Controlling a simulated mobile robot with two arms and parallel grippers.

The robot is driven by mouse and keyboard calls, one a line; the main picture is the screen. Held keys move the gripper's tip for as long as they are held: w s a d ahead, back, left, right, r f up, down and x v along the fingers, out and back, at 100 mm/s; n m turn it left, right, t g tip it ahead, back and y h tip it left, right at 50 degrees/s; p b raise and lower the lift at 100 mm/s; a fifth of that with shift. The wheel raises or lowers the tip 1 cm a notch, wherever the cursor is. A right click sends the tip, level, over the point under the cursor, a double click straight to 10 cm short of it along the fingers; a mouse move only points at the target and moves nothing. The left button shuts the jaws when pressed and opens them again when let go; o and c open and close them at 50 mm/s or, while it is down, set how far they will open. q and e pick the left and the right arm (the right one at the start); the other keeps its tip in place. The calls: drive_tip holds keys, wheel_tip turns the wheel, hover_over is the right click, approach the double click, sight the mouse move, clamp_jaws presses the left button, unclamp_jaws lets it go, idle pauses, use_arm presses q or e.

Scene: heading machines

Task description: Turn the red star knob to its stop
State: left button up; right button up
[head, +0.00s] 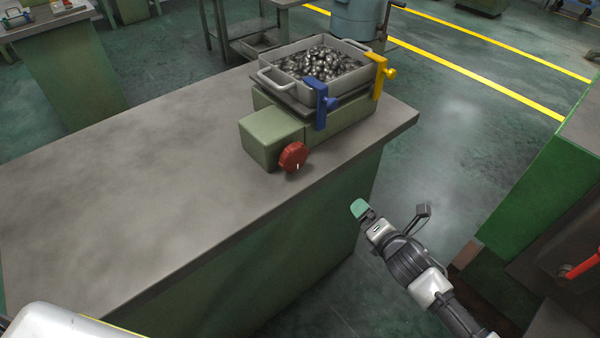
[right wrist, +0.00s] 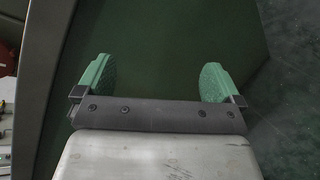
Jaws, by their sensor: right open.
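The red star knob (head: 293,157) is on the front of a pale green block (head: 262,138) near the front edge of the grey bench top. It has a white mark on its face, pointing roughly downward. My right gripper (head: 361,209) is beyond the bench's front edge, to the lower right of the knob and apart from it. In the right wrist view the right gripper (right wrist: 158,82) is open, with its two green fingertips wide apart and nothing between them. My left gripper is not in view.
A grey tray (head: 268,83) of shiny metal parts sits on the green machine, with a blue clamp (head: 321,102) and a yellow clamp (head: 379,75) at its edges. The bench top (head: 120,190) is clear to the left. A green machine (head: 545,190) stands at the right.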

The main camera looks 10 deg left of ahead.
drive_tip(key=s+a+r+n+y+b, duration=0.1)
drive_tip(key=a+r+n+y, duration=0.15)
drive_tip(key=r+n, duration=0.25)
drive_tip(key=s+a+r+n+y+b, duration=0.1)
drive_tip(key=s+a+r+n+y, duration=0.15)
drive_tip(key=r+n, duration=0.25)
drive_tip(key=n+g+y, duration=0.1)
drive_tip(key=n+y, duration=0.1)
drive_tip(key=n, duration=0.5)
approach(298, 160)
drive_tip(key=x, duration=0.9)
drive_tip(key=shift+a+b, duration=0.15)
drive_tip(key=shift+b, duration=0.15)
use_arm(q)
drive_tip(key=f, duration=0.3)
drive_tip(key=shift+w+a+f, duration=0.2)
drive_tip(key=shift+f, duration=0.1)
use_arm(e)
drive_tip(key=shift+c, duration=0.2)
drive_tip(key=c, duration=0.9)
drive_tip(key=shift+m, duration=0.3)
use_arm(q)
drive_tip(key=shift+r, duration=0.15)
